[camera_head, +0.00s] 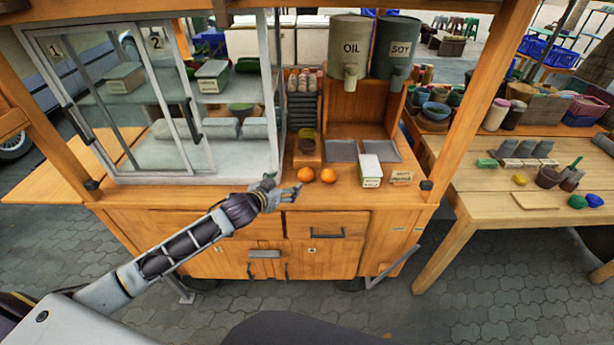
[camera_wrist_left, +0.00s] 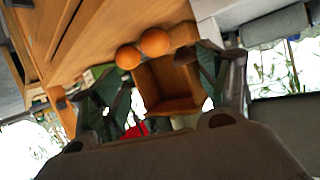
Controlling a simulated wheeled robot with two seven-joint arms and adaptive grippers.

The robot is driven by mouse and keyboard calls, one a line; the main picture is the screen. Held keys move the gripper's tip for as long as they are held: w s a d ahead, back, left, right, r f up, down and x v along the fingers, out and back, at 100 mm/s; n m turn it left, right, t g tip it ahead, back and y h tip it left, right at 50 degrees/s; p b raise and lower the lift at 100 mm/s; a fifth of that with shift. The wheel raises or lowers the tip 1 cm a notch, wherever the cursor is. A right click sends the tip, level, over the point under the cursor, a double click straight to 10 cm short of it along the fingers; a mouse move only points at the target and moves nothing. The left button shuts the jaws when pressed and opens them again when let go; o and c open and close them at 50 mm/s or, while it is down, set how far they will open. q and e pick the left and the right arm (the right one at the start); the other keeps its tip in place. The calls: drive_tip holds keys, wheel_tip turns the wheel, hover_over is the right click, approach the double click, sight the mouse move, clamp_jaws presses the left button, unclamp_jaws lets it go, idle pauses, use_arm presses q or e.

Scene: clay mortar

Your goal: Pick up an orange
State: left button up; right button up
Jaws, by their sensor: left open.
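Two oranges lie side by side on the wooden cart counter, the left orange (camera_head: 306,174) and the right orange (camera_head: 328,175). My left gripper (camera_head: 286,188) is open just left of the left orange, near the counter's front edge, and holds nothing. In the left wrist view two oranges show ahead of and between the open fingers, one orange (camera_wrist_left: 128,57) and beside it another (camera_wrist_left: 154,42). The open left gripper (camera_wrist_left: 160,95) fills the lower part of that view. No finger clearly touches an orange. My right gripper is not in view.
A glass cabinet (camera_head: 150,100) stands on the counter's left. Behind the oranges is a small wooden box (camera_head: 307,150); right of them are a white container (camera_head: 371,170) and a small sign (camera_head: 401,177). Oil (camera_head: 350,48) and soy (camera_head: 396,48) drums stand above.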

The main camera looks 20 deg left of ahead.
sight(304, 174)
use_arm(q)
drive_tip(key=shift+d+r+n, duration=0.1)
drive_tip(key=shift+d+n, duration=0.05)
drive_tip(key=shift+n, duration=0.35)
drive_tip(key=shift+w, duration=0.1)
drive_tip(key=shift+x, duration=4.1)
drive_tip(key=shift+w+d, duration=0.1)
drive_tip(key=shift+w, duration=0.15)
drive_tip(key=shift+d+x, duration=0.25)
drive_tip(key=shift+x, duration=2.15)
drive_tip(key=shift+d, duration=0.1)
